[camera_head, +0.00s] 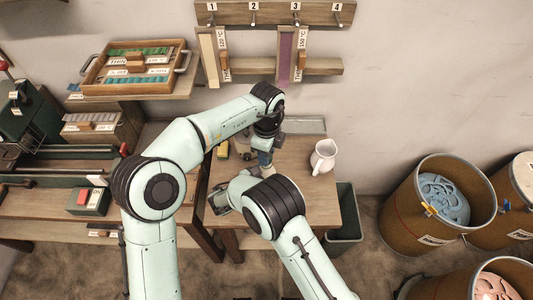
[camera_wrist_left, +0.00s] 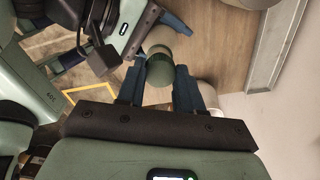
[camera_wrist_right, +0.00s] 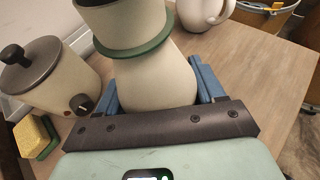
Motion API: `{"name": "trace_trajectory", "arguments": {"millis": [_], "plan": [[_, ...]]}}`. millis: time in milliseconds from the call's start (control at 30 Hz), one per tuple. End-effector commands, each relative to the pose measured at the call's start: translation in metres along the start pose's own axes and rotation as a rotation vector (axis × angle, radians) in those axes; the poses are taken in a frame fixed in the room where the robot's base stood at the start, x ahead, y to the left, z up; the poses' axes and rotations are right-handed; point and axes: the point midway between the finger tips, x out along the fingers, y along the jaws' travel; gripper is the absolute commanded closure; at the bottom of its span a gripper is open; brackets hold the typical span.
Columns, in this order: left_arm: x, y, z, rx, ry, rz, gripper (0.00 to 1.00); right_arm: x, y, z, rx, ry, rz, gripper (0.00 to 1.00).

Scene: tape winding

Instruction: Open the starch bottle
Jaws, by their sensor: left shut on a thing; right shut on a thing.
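The starch bottle is cream, with a wide body narrowing upward and a green ring at its neck (camera_wrist_right: 150,80). It stands over the wooden table. My right gripper (camera_wrist_right: 155,95) is shut on its body, one blue finger on each side. In the left wrist view, a green round top part (camera_wrist_left: 160,68) lies between the fingers of my left gripper (camera_wrist_left: 160,80), which is shut on it from above. The bottle's cream body shows just beyond. In the head view my left gripper (camera_head: 265,150) is at the bottle, mostly hidden. I cannot tell whether the top is loose.
A white mug (camera_head: 322,157) stands right of the bottle. A cream canister with a dark lid (camera_wrist_right: 50,75) and a yellow-green sponge (camera_wrist_right: 38,137) are close on the other side. A dark bin (camera_head: 345,215) stands by the table's right side. The table's front right is clear.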

Motion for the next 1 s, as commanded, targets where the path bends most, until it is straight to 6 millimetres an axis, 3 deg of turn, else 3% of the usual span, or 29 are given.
{"name": "trace_trajectory", "arguments": {"millis": [367, 700, 967, 1000], "plan": [[-0.003, 0.0, 0.0, 0.0, 0.0, -0.001, 1.0, 0.0, 0.0, 0.001, 0.001, -0.001, 0.0, 1.0], [-0.039, -0.001, 0.0, 0.0, 0.0, -0.002, 1.0, 0.0, 0.0, 0.001, 0.001, -0.001, 0.0, 1.0], [-0.042, 0.0, 0.0, 0.0, 0.0, 0.0, 1.0, 0.0, 0.0, 0.001, 0.001, -0.001, 0.0, 1.0], [-0.042, 0.0, 0.0, 0.0, 0.0, 0.0, 1.0, 0.0, 0.0, 0.001, 0.001, -0.001, 0.0, 0.19]]}}
